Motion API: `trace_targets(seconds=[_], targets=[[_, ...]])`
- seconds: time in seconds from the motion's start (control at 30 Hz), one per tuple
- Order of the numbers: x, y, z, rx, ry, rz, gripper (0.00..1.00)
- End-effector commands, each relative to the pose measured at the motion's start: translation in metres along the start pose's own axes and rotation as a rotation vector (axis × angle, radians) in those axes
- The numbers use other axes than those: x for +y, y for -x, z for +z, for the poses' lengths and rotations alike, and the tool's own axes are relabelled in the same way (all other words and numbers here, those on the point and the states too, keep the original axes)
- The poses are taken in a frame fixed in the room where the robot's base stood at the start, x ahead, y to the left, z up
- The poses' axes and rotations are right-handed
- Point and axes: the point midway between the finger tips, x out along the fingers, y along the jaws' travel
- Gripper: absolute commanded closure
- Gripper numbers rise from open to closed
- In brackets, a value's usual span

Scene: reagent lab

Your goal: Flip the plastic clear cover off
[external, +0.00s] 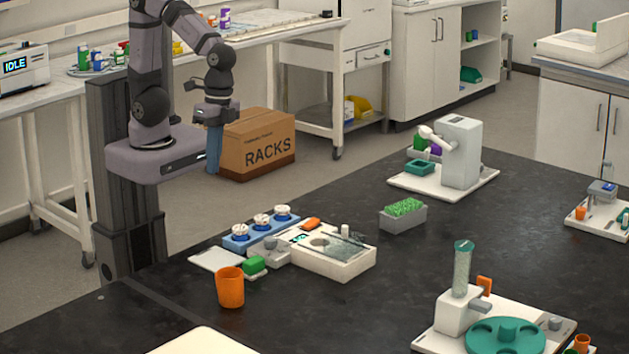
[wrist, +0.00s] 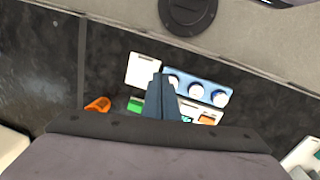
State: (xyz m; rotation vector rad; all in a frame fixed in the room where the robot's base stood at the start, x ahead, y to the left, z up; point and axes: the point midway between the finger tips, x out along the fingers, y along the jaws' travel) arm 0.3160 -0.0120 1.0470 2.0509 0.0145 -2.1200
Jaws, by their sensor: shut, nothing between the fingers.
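A clear plastic cover (external: 345,246) shows faintly over the right part of a white bench device (external: 325,264) on the black table; its exact edges and tilt are hard to make out. My gripper (external: 212,172) hangs with its blue fingers pointing down, away from the device, in front of the cardboard box and left of the table. The fingers (wrist: 163,92) are shut and empty in the wrist view. The cover cannot be made out in the wrist view, where my own gripper body hides much of the device.
A blue rack (external: 240,241) with white-capped jars, a green block (external: 254,265) and an orange cup (external: 230,287) stand close to the device. A grey bin with green contents (external: 403,214) is behind it. A white station with a green disc (external: 505,336) stands front right.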

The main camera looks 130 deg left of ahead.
Motion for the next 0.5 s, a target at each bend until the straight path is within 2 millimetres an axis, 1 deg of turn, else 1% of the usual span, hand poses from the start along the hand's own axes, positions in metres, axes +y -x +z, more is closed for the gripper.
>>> trace_targets(seconds=[0.03,0.17,0.27,0.33,0.47,0.5], targets=[[0.001,-0.008,-0.01,-0.005,0.033,0.03,1.0],[0.009,-0.013,-0.04,-0.018,0.124,0.133,1.0],[0.015,-0.017,-0.071,-0.026,0.204,0.239,1.0],[0.017,-0.018,-0.095,-0.026,0.255,0.32,1.0],[0.015,-0.017,-0.14,-0.015,0.334,0.478,1.0],[0.013,-0.016,-0.153,-0.009,0.354,0.526,1.0]])
